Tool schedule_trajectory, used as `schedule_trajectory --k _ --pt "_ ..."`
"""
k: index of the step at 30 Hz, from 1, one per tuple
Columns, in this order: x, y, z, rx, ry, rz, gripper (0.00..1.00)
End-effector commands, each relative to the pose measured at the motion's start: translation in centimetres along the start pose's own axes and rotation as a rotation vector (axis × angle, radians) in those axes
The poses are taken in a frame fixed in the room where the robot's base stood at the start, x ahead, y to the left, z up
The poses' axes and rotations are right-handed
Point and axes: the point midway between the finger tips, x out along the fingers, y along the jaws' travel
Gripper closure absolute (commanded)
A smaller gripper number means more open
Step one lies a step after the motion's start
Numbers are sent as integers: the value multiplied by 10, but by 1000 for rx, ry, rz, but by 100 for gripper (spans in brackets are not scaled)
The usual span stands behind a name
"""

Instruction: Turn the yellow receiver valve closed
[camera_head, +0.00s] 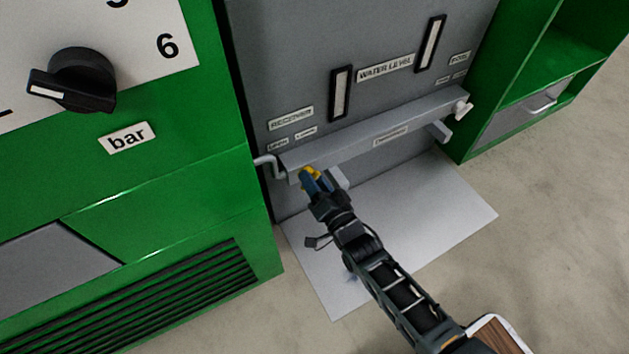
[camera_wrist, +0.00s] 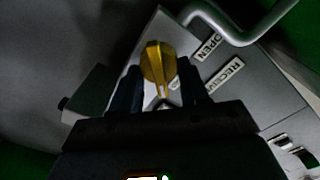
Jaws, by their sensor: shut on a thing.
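The yellow receiver valve (camera_wrist: 157,62) is a small yellow knob on the grey panel, seen in the wrist view between my two dark fingers. In the head view a bit of the yellow valve (camera_head: 311,173) shows at the left end of the grey ledge. My gripper (camera_head: 314,180) reaches it from below and is shut on it; it also shows in the wrist view (camera_wrist: 160,88).
A bent grey pipe (camera_wrist: 236,40) passes close to the valve, at the ledge's left end. The green cabinet (camera_head: 180,200) with a black dial knob (camera_head: 75,80) stands to the left. A white sheet (camera_head: 420,235) lies on the floor below. Open floor is at the right.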

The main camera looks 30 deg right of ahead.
Motion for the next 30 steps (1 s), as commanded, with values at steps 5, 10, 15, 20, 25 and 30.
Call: schedule_trajectory --k 5,10,15,20,25,30 --pt "0 0 0 3 0 1 86" --pt "0 0 0 3 0 1 54" --pt "0 0 0 2 0 1 37" --pt "0 0 0 1 0 1 32" --pt "-2 0 0 1 0 1 32" --pt "-22 -1 -1 1 -3 3 32"
